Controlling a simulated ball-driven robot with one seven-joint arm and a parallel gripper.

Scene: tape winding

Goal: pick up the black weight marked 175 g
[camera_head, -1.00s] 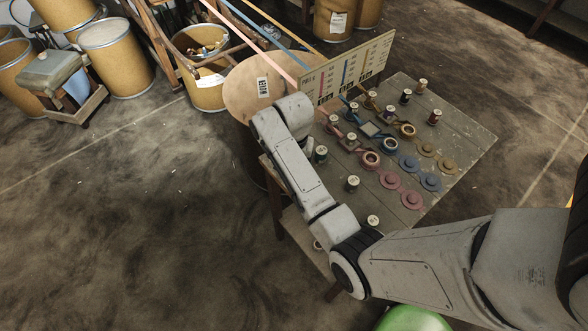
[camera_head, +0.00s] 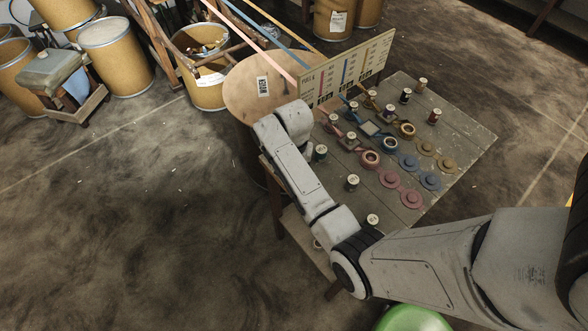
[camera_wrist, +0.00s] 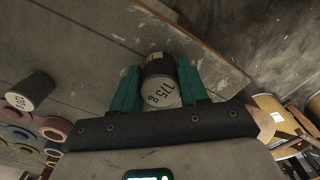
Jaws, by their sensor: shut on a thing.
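The black weight (camera_wrist: 158,68) has a pale label reading 175 g, and shows in the wrist view between the two green fingers of my gripper (camera_wrist: 160,88). The fingers are shut on it, one on each side. Behind it in that view is the grey board of the table. Whether it touches the board I cannot tell. In the head view my arm hides the gripper and this weight.
Another dark weight (camera_wrist: 30,91) stands at the left in the wrist view. The table (camera_head: 455,122) bears spools, tape rolls and coloured discs. An upright board (camera_head: 350,68) stands along its far edge. A round wooden disc (camera_head: 250,92) and barrels (camera_head: 118,62) lie beyond.

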